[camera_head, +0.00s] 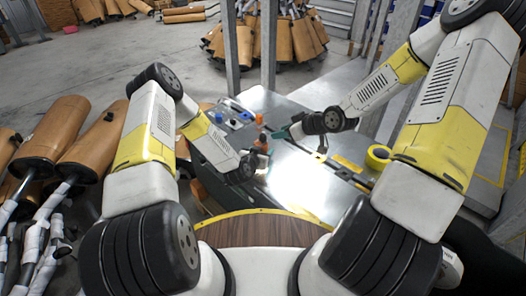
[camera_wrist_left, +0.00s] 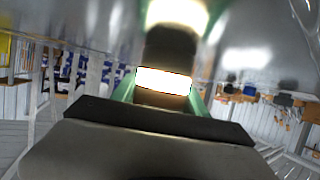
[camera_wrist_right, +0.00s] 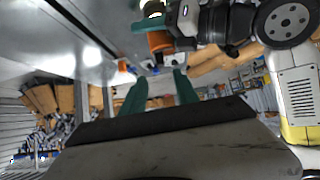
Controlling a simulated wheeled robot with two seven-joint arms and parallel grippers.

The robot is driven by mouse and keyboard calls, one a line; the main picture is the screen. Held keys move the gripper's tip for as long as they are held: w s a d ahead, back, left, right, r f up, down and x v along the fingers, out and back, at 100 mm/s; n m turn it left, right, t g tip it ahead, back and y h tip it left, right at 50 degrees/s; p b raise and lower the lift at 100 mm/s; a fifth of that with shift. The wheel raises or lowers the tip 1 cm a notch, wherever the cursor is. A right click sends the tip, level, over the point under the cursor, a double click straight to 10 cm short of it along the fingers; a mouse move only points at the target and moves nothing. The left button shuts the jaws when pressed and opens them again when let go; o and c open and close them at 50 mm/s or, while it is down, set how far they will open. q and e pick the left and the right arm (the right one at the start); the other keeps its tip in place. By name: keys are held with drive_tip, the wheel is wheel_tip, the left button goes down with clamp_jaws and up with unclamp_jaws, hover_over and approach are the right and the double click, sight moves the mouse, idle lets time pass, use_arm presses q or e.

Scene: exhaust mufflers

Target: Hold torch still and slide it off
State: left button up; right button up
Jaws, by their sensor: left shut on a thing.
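My left gripper (camera_head: 262,152) is shut on the torch, above the metal table. In the left wrist view the torch (camera_wrist_left: 170,48) is a dark body with a glowing white band between green fingers. In the right wrist view an orange part (camera_wrist_right: 160,41) shows at the left gripper, with a bright glow above it; the rest of the torch is hidden there. My right gripper (camera_head: 281,133) is just right of the left one. In its wrist view its two green fingers (camera_wrist_right: 160,92) stand apart with nothing seen between them, so it is open and not touching the torch.
The shiny metal table (camera_head: 300,190) carries a blue tool (camera_head: 240,112), a small orange-topped thing (camera_head: 259,118) and a yellow tape roll (camera_head: 378,156). Grey posts rise behind the table.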

drive_tip(key=shift+o, duration=0.8)
drive_tip(key=n+g+h, duration=0.5)
drive_tip(key=n+h, duration=0.3)
drive_tip(key=n, duration=0.6)
approach(263, 135)
drive_tip(key=f, duration=0.2)
drive_tip(key=s+f, duration=0.1)
drive_tip(key=shift+s+a+f, duration=0.1)
drive_tip(key=shift+a+f, duration=0.05)
drive_tip(key=shift+a, duration=0.2)
wheel_tip(263, 135, up, 5)
drive_tip(key=a+n+h, duration=0.3)
drive_tip(key=shift+t, duration=0.3)
drive_tip(key=x, duration=1.1)
drive_tip(key=shift+d+f, duration=0.2)
drive_tip(key=shift+d, duration=0.05)
clamp_jaws()
